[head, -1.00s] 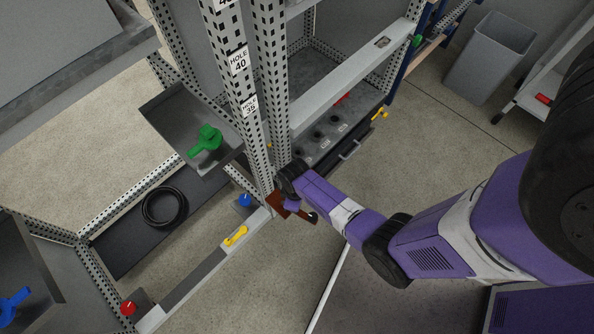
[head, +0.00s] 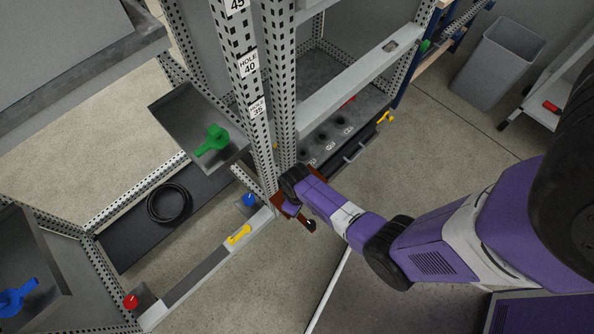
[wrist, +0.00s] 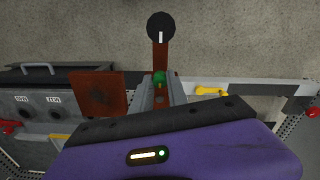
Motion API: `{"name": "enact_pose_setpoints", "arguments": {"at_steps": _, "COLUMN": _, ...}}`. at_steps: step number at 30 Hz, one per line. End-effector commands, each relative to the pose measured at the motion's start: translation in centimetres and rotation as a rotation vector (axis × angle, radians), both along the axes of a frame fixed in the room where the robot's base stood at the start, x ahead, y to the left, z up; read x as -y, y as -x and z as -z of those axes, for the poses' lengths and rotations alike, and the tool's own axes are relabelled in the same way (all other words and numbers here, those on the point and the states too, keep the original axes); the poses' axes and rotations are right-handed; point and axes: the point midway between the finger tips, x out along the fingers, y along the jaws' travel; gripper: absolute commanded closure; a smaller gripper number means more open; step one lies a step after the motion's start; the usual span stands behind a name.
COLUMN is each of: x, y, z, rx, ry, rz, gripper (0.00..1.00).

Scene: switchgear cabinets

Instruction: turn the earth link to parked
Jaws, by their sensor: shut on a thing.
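The earth link looks like a brown bar (wrist: 160,54) with a black round knob (wrist: 161,26) carrying a white mark at its far end. In the wrist view the bar points straight up the picture. A green part (wrist: 159,77) sits on it between the fingers. My gripper (wrist: 160,88) is shut on the bar, its grey fingers either side. A flat brown plate (wrist: 98,92) stands left of the bar. In the head view my gripper (head: 292,208) is at the foot of the perforated post, the knob (head: 310,226) just beyond. My wrist hides much of the link; no parked marking is readable.
A yellow handle (head: 239,234) and a blue knob (head: 249,200) lie close on the left along the low rail. The perforated post (head: 261,130) rises directly behind my gripper. A drawer with a grey handle (wrist: 38,70) is nearby. The floor in front is open.

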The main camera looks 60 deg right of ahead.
Motion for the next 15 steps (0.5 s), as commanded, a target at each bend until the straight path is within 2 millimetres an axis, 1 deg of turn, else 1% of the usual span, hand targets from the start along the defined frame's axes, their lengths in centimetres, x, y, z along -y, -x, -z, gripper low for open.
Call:
{"name": "enact_pose_setpoints", "arguments": {"at_steps": 1, "x": -0.23, "y": 0.04, "z": 0.07, "rx": -0.001, "ry": -0.005, "rz": -0.002, "gripper": 0.75}}
{"name": "enact_pose_setpoints", "arguments": {"at_steps": 3, "x": -0.21, "y": 0.02, "z": 0.06, "rx": -0.001, "ry": -0.004, "rz": -0.002, "gripper": 0.61}}
{"name": "enact_pose_setpoints", "arguments": {"at_steps": 4, "x": -0.2, "y": 0.02, "z": 0.06, "rx": -0.001, "ry": -0.004, "rz": -0.002, "gripper": 0.59}}
{"name": "enact_pose_setpoints", "arguments": {"at_steps": 12, "x": -0.1, "y": -0.01, "z": -0.01, "rx": 0.0, "ry": -0.002, "rz": -0.002, "gripper": 0.59}}
{"name": "enact_pose_setpoints", "arguments": {"at_steps": 15, "x": -0.07, "y": -0.05, "z": -0.53, "rx": 0.001, "ry": -0.001, "rz": -0.002, "gripper": 0.59}}
